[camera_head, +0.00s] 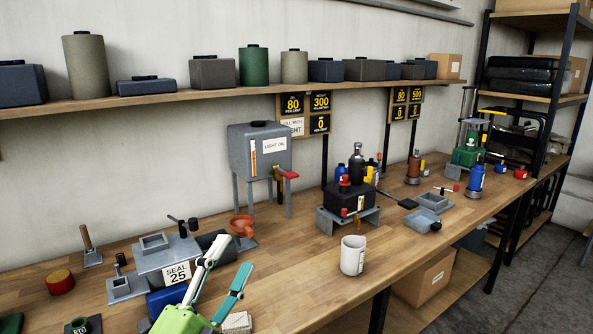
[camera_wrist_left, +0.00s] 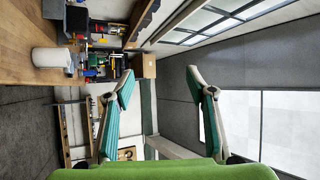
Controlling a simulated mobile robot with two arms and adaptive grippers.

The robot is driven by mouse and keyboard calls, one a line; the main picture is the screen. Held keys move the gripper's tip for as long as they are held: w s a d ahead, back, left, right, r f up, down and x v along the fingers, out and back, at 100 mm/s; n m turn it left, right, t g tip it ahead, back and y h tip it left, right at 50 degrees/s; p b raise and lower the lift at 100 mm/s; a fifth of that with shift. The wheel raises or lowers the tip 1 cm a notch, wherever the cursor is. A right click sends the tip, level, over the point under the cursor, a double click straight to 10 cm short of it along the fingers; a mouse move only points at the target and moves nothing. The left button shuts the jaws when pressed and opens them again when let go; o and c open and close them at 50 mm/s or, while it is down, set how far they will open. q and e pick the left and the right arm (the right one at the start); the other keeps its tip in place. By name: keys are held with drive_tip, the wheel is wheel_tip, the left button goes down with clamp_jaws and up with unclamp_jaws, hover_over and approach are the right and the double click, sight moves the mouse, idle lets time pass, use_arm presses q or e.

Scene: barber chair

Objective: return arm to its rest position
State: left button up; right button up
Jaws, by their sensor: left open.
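My left gripper (camera_head: 226,270) is open, its two fingers spread apart with nothing between them. In the head view it comes in from the bottom, over the front of the wooden workbench (camera_head: 300,285). In the left wrist view the open fingers (camera_wrist_left: 160,95) also show, with the room's far wall behind them. A white cup (camera_head: 353,255) stands upright on the bench to the right of the gripper, apart from it; the cup also shows in the left wrist view (camera_wrist_left: 50,58). My right gripper is not in view.
A grey box labelled SEAL 25 (camera_head: 166,260) sits close behind the gripper. A black device on a grey stand (camera_head: 349,196) is behind the cup. Bare bench top lies in front of the cup.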

use_arm(q)
drive_tip(key=s+a+f+n+g+y, duration=0.2)
drive_tip(key=a+f+n+g+y, duration=0.15)
drive_tip(key=f, duration=0.35)
drive_tip(key=s+a+f+n+g+y, duration=0.25)
drive_tip(key=f+n, duration=0.25)
drive_tip(key=f, duration=0.3)
drive_tip(key=s+a+f+n+g+y, duration=0.25)
drive_tip(key=a+f+n, duration=0.2)
drive_tip(key=f, duration=0.25)
drive_tip(key=s+d+f+n+g, duration=0.15)
drive_tip(key=s+f+g, duration=0.25)
drive_tip(key=s+f, duration=0.5)
drive_tip(key=s+f+n+g, duration=0.3)
drive_tip(key=s+f+g, duration=0.25)
drive_tip(key=s, duration=0.75)
drive_tip(key=s+f+x, duration=0.1)
drive_tip(key=s+x, duration=0.2)
drive_tip(key=x, duration=1)
drive_tip(key=s+f+x, duration=0.1)
drive_tip(key=s+x, duration=0.2)
drive_tip(key=x, duration=1)
drive_tip(key=s+a+f+g, duration=0.1)
drive_tip(key=s+a+f, duration=0.1)
drive_tip(key=s+f, duration=1.3)
drive_tip(key=s, duration=0.3)
drive_tip(key=shift+a+f+m+g, duration=0.25)
drive_tip(key=shift+a+m+g, duration=0.1)
drive_tip(key=shift+g, duration=0.05)
